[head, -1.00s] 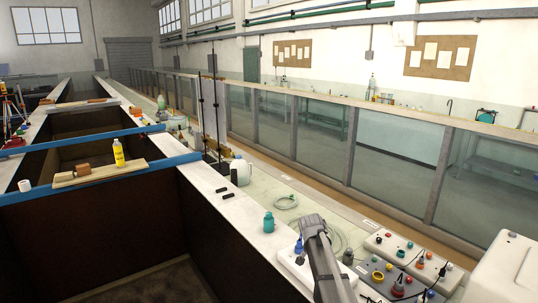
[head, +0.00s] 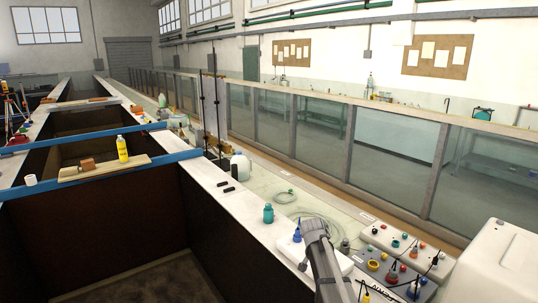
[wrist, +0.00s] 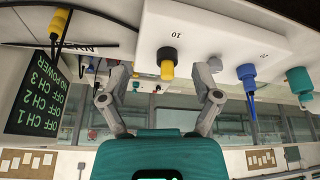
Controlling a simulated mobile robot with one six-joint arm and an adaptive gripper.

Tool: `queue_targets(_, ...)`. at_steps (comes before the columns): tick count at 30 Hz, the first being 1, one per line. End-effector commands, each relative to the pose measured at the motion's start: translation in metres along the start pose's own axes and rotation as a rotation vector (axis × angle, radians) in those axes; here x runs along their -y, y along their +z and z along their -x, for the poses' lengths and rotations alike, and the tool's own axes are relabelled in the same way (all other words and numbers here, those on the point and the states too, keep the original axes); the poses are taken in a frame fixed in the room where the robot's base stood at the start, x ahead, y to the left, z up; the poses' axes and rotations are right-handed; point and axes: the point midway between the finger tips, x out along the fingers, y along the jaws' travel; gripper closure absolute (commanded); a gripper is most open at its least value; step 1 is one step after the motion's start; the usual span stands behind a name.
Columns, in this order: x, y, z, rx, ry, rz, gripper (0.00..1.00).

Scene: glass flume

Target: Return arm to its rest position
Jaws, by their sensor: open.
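My arm shows in the head view as a grey link rising from the bottom edge, right of centre, in front of the bench ledge (head: 237,200). Its fingers cannot be made out there. In the wrist view my gripper (wrist: 163,73) is open, with its two grey fingers spread wide and nothing held between them. Beyond the gap is a white box (wrist: 215,28) marked 10, bearing a yellow and black connector (wrist: 167,62). A blue connector (wrist: 247,75) with a cable is to the right of the fingers.
Control boxes with coloured knobs and cables (head: 374,265) crowd the ledge right of my arm. A dark display (wrist: 40,100) is at the wrist view's left. The glass wall (head: 395,150) runs behind.

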Motion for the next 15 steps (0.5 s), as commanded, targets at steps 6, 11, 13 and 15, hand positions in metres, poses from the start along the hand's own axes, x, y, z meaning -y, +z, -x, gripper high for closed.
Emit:
queue_targets(6, -0.025, 0.039, -0.007, 0.05, -0.002, 0.083, 0.19)
queue_targets(11, -0.049, 0.077, -0.013, 0.103, -0.011, 0.175, 0.19)
queue_targets(13, -0.062, 0.099, -0.016, 0.132, -0.019, 0.227, 0.19)
queue_targets(15, -0.078, 0.126, -0.02, 0.168, -0.031, 0.291, 0.19)
